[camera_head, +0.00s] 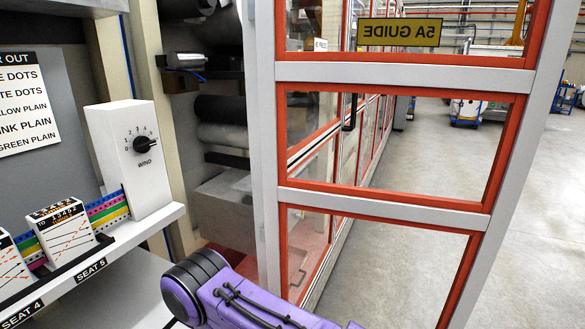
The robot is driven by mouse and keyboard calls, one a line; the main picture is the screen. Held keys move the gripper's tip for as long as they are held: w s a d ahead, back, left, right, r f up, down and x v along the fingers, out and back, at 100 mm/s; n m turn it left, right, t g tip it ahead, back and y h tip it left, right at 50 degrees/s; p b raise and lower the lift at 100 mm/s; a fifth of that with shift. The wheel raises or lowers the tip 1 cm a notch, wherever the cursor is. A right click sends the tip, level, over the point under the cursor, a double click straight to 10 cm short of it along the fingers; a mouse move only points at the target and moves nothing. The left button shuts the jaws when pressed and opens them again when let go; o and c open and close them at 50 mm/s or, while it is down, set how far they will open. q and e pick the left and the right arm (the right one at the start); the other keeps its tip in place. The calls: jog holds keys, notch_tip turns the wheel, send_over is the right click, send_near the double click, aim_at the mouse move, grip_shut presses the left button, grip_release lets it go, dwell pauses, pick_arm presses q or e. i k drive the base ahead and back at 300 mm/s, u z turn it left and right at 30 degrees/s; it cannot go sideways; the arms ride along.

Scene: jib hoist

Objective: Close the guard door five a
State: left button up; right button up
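The guard door (400,75) fills the middle and right of the head view. It has a grey frame, red-orange edging, grey crossbars and clear panes, and a yellow sign (399,32) reading "5A GUIDE". The door stands open, out to the right of the machine opening with its rollers (222,122). A black handle (350,112) shows in the middle pane; I cannot tell whether it is on this door or behind it. The door's lower end is cut off. A purple link of my arm crosses the bottom in front of the door. Neither of my grippers is in view.
A shelf (150,225) on the left holds a white box with a "WIND" dial (141,144) and white cards (62,232) at "SEAT 5". More red-framed guards run behind the door. Grey floor (535,190) is open at the right.

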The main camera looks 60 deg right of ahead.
aim_at(529, 83)
jog(key=k, duration=1)
jog(key=z, duration=3.55)
jog(key=i, duration=3.15)
jog(key=u, duration=4.2)
jog(key=i, duration=1)
